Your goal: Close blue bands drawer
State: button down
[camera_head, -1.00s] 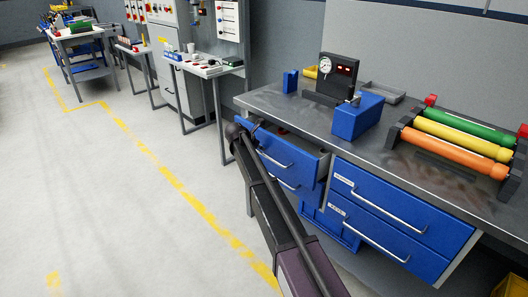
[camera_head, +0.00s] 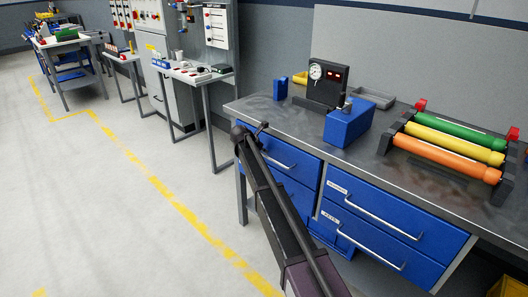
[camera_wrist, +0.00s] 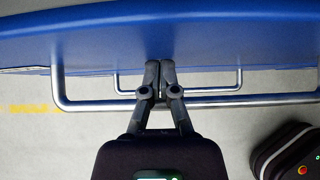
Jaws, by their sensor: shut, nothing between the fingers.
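The upper left drawer (camera_head: 296,163) of the workbench has a blue front and a silver bar handle. It now looks flush with the bench, and its inside is hidden. Any label on it is covered or unreadable. My arm crosses in front of the left drawers in the head view, with my gripper at its far end, mostly hidden. In the wrist view my gripper (camera_wrist: 160,70) is shut and empty, its fingertips at the blue drawer front (camera_wrist: 215,40). They reach past the drawer's handle (camera_wrist: 85,106); whether they touch the front is hard to tell.
Two labelled blue drawers (camera_head: 385,215) at the right are shut. The steel benchtop (camera_head: 290,117) holds a blue box (camera_head: 350,124), a gauge unit (camera_head: 327,83) and a rack of coloured rollers (camera_head: 440,152). Open floor (camera_head: 90,220) lies to the left.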

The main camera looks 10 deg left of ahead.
jog(key=shift+w+d+r, duration=0.15)
jog(key=shift+w+d, duration=0.05)
jog(key=shift+w, duration=0.2)
jog(key=shift+s+a+r, duration=0.1)
jog(key=shift+a, duration=0.1)
jog(key=p+v, duration=0.7)
jog(key=v, duration=0.3)
jog(key=shift+s+f, duration=0.25)
jog(key=shift+s, duration=0.1)
